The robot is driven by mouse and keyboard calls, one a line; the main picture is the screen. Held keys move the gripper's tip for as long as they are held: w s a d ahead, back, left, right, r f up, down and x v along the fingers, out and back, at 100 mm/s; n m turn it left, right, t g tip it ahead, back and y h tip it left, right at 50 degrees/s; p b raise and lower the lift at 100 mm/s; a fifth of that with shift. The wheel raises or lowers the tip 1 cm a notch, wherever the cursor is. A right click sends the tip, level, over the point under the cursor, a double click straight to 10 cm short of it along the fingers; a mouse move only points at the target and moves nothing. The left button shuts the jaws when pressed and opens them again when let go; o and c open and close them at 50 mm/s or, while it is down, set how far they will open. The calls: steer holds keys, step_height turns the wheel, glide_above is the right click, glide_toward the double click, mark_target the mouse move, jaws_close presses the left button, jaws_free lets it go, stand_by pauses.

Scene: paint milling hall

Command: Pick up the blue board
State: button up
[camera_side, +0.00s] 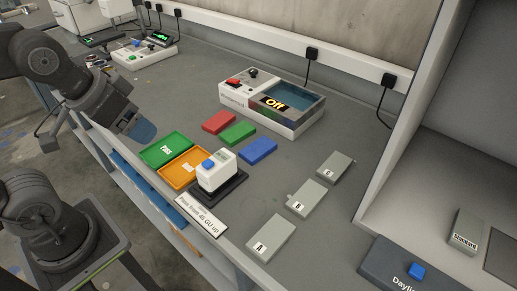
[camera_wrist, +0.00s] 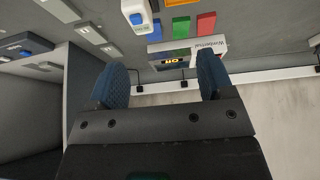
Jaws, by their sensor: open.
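The blue board (camera_side: 258,150) lies flat on the grey bench, in front of the white device and to the right of the green board (camera_side: 238,133) and the red board (camera_side: 218,122). In the wrist view the blue board (camera_wrist: 181,27) is at the top, beside the green and red ones. My gripper (camera_side: 142,132) hangs at the left in the side view, over the bench's front edge and well apart from the blue board. In the wrist view its two blue-padded fingers (camera_wrist: 163,80) stand wide apart with nothing between them.
A white device with an "Off" display (camera_side: 272,103) stands behind the boards. A green tray (camera_side: 165,149), an orange tray (camera_side: 184,168) and a white gauge with a blue button (camera_side: 216,170) stand in front. Grey panels (camera_side: 271,238) lie at the right, beside a booth wall (camera_side: 412,115).

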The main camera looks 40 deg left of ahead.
steer(key=shift+o, duration=0.2)
steer(key=shift+o, duration=1.1)
